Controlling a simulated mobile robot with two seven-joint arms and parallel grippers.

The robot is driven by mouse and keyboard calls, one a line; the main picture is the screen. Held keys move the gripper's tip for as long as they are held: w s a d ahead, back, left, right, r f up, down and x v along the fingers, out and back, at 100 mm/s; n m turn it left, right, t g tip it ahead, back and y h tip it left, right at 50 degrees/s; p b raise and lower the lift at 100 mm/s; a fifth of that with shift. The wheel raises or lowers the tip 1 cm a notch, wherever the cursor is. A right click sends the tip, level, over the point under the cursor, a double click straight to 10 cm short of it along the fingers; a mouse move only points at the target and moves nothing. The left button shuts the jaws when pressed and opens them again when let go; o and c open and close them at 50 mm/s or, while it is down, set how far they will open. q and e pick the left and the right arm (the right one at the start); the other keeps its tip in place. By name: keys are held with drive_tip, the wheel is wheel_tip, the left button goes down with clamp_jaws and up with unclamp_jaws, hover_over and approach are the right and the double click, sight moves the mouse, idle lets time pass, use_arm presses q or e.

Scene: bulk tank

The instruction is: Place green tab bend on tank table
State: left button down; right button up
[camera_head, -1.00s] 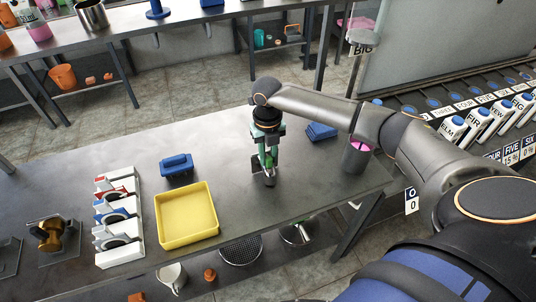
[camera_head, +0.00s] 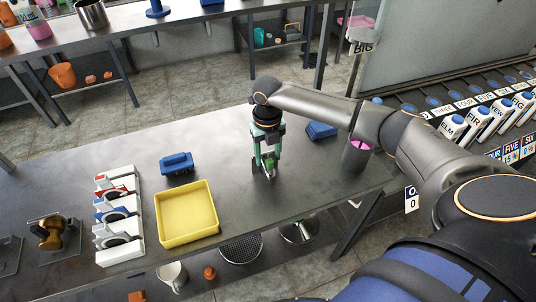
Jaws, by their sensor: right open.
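My right gripper (camera_head: 264,171) points down over the middle of the grey metal tank table (camera_head: 225,150), its fingers spread apart. A small piece with bright green on it, which looks like the green tab bend (camera_head: 269,173), shows at the fingertips, at the table top. The fingers partly hide it, and I cannot tell whether they touch it. My left gripper is out of view.
A yellow tray (camera_head: 187,213), a blue block-like item (camera_head: 177,164) and a white rack (camera_head: 118,222) with several parts stand to the left. A blue item (camera_head: 321,131) and a dark cup with pink inside (camera_head: 357,155) are to the right. The table is clear behind the gripper.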

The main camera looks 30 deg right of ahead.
wheel_tip(320, 180, up, 12)
drive_tip(key=shift+w+b, duration=0.15)
drive_tip(key=shift+b, duration=0.15)
idle(0.4)
drive_tip(key=s+a+f+m, duration=0.3)
drive_tip(key=a+f+m, duration=0.1)
drive_tip(key=a, duration=0.1)
drive_tip(key=s+a+f+m+t+y, duration=0.1)
drive_tip(key=s+a+f+m, duration=0.3)
drive_tip(key=a+f, duration=0.1)
drive_tip(key=s+a+f+m+y, duration=0.1)
drive_tip(key=s+a+f+m, duration=0.3)
drive_tip(key=shift+s+a+f+t, duration=0.1)
drive_tip(key=shift+a+f+t, duration=0.2)
drive_tip(key=shift+a+t, duration=0.1)
drive_tip(key=s+d+m+t+h, duration=0.1)
drive_tip(key=s+d+m, duration=0.2)
drive_tip(key=s+m, duration=0.5)
drive_tip(key=s+d+m+t+h, duration=0.1)
drive_tip(key=s+d+m, duration=0.3)
drive_tip(key=m, duration=0.7)
drive_tip(key=w+a+f+t+y, duration=0.2)
drive_tip(key=a+f+t, duration=0.3)
drive_tip(key=f, duration=0.7)
drive_tip(key=shift+w+a, duration=0.2)
drive_tip(key=shift+w, duration=0.4)
